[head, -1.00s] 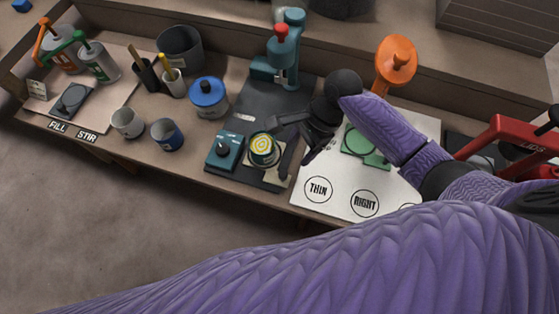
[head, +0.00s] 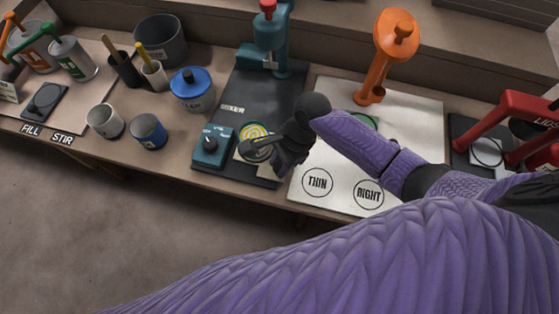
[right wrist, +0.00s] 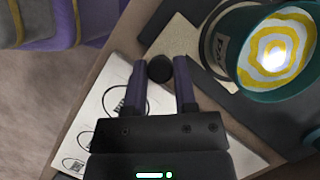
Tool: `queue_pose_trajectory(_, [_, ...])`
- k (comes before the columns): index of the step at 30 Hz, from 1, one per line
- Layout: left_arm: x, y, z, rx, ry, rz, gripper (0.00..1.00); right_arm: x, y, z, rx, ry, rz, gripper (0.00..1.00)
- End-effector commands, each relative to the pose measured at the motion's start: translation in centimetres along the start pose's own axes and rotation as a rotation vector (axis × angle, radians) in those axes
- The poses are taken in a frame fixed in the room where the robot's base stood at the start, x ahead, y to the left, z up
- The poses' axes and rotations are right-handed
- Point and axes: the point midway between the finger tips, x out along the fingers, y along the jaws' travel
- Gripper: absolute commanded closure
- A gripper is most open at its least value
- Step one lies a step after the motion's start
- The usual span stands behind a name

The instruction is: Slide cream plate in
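The cream plate (right wrist: 176,42) lies flat under a teal tin (right wrist: 268,95) with yellow and white rings inside. In the head view the tin (head: 255,132) is partly hidden by my right gripper (head: 270,150). A round black knob (right wrist: 160,68) shows at the plate's near edge, between the two fingers of my right gripper (right wrist: 159,62) in the right wrist view. These fingers are apart, with a gap on each side of the knob. I cannot tell if they are level with it. My left gripper is not in view.
A teal dial box (head: 211,146) stands left of the tin and a teal press (head: 268,42) behind it. A white board (head: 340,180) marked THIN and RIGHT lies on the right, with an orange stand (head: 388,60) behind. Cups (head: 149,131) stand further left.

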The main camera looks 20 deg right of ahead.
Motion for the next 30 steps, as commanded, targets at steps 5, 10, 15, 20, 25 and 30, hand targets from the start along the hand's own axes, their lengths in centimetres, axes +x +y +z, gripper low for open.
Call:
queue_pose_trajectory(5, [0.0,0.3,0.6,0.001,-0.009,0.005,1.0,0.0,0.0,0.0,0.0,0.0,0.0,1.0])
queue_pose_trajectory(10, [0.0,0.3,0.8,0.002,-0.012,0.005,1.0,0.0,0.0,0.0,0.0,0.0,0.0,1.0])
queue_pose_trajectory(15, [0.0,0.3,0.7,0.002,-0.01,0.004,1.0,0.0,0.0,0.0,0.0,0.0,0.0,1.0])
queue_pose_trajectory(20, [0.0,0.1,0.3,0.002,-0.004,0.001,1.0,0.0,0.0,0.0,0.0,0.0,0.0,1.0])
queue_pose_trajectory(25, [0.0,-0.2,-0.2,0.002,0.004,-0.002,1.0,0.0,0.0,0.0,0.0,0.0,0.0,1.0])
queue_pose_trajectory(30, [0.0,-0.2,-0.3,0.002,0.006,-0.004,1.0,0.0,0.0,0.0,0.0,0.001,0.001,1.0])
